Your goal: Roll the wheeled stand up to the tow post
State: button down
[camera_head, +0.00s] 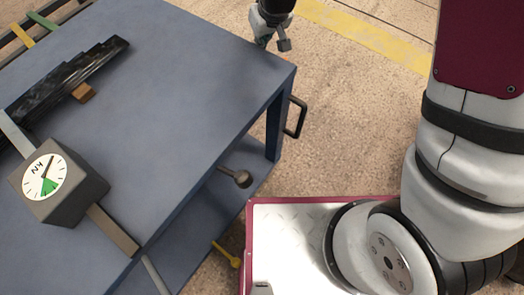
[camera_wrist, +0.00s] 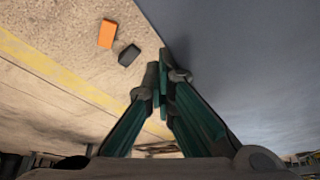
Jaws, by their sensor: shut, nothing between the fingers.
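The wheeled stand (camera_head: 185,55) is a blue-grey table with a lower shelf, on the left in the head view. A black D-shaped handle (camera_head: 296,117) sticks out from its right side near the corner leg. In the wrist view the stand's flat blue-grey surface (camera_wrist: 240,60) fills the upper right. My gripper (camera_head: 272,42) is beyond the stand's far right corner in the head view, partly cut off by the top edge. In the wrist view its green-lined fingers (camera_wrist: 160,90) are together with nothing between them. I cannot make out the tow post in either view.
On the stand are a gauge marked kN (camera_head: 62,182) and a dark stepped bar (camera_head: 70,80). A knobbed lever (camera_head: 236,177) and yellow lever (camera_head: 226,254) stick out below. An orange block (camera_wrist: 108,33) and dark block (camera_wrist: 129,54) show beside the yellow floor stripe (camera_wrist: 60,75).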

aim_at(228, 74)
jog(key=shift+s+a+p, duration=0.85)
jog(key=shift+s+a, duration=0.5)
jog(key=shift+s, duration=0.55)
jog(key=shift+s+a+p, duration=0.8)
jog(key=shift+s+a, duration=0.6)
jog(key=shift+s, duration=0.45)
jog(key=shift+s+a+p, duration=0.85)
jog(key=shift+s+a, duration=0.5)
jog(key=shift+s, duration=0.55)
jog(key=shift+w+d+r+p, duration=0.3)
jog(key=shift+r+p, duration=0.6)
jog(key=shift+r, duration=0.45)
jog(key=shift+w+d+r+p, duration=0.15)
jog(key=shift+w+r+p, duration=0.2)
jog(key=shift+r+p, duration=0.75)
jog(key=shift+w+d+r+p, duration=0.3)
jog(key=shift+r+p, duration=0.4)
jog(key=shift+r, duration=0.85)
jog(key=shift+r, duration=0.1)
